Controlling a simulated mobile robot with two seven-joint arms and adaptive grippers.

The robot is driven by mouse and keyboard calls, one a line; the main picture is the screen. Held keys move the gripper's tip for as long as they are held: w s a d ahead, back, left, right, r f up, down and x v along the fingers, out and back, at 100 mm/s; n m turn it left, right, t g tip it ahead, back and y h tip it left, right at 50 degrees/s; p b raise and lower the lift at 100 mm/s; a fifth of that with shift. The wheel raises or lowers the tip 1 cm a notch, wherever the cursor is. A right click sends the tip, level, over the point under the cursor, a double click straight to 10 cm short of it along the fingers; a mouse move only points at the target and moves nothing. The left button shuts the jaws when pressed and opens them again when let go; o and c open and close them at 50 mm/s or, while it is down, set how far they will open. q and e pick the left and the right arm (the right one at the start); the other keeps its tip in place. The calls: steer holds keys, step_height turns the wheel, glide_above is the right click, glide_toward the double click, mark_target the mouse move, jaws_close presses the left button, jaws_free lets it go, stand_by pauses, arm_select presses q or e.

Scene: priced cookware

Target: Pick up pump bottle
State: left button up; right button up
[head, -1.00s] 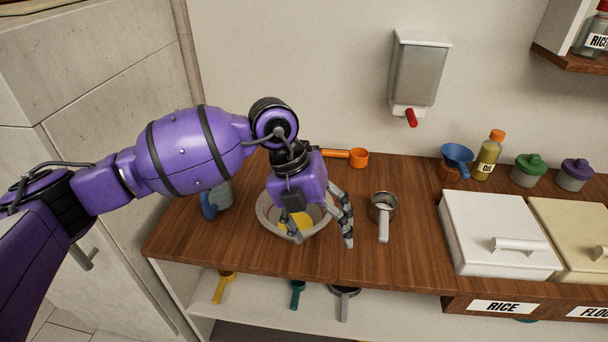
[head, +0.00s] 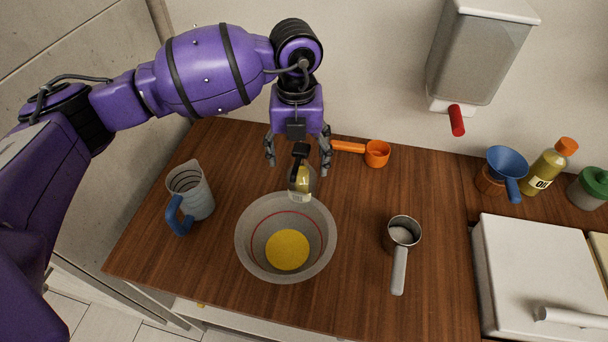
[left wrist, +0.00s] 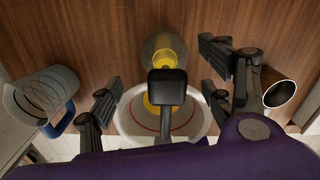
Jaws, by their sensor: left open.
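The pump bottle (head: 301,181) stands behind the bowl in the head view, with a black pump top and yellow liquid inside. In the left wrist view its black pump head (left wrist: 168,88) is in the middle, over its yellow body. My left gripper (head: 298,165) is open above and around the bottle's upper part, with fingers on both sides of it. In the left wrist view the fingers of the gripper (left wrist: 166,100) stand apart from the bottle, with gaps on each side. My right gripper is not in view.
A bowl (head: 324,238) with yellow contents stands just in front of the bottle. A measuring jug (head: 194,195) is to the left, a metal cup (head: 402,234) to the right. An orange scoop (head: 376,153) lies behind. A white bin (head: 540,280) stands at right.

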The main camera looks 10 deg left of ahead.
mark_target(300, 173)
arm_select(q)
steer(key=shift+s+f, duration=0.15)
steer(key=shift+f, duration=0.7)
steer(key=f, duration=0.4)
steer(key=shift+w+d+f, duration=0.2)
steer(key=shift+d+f, duration=0.05)
steer(key=shift+f, duration=0.15)
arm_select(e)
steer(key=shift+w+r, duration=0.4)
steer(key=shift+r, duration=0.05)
arm_select(q)
steer(key=c, duration=1.7)
steer(key=shift+c, duration=0.5)
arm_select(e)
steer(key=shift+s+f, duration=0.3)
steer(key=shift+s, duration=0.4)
arm_select(q)
steer(key=shift+w+r, duration=0.1)
steer(key=shift+r, duration=0.15)
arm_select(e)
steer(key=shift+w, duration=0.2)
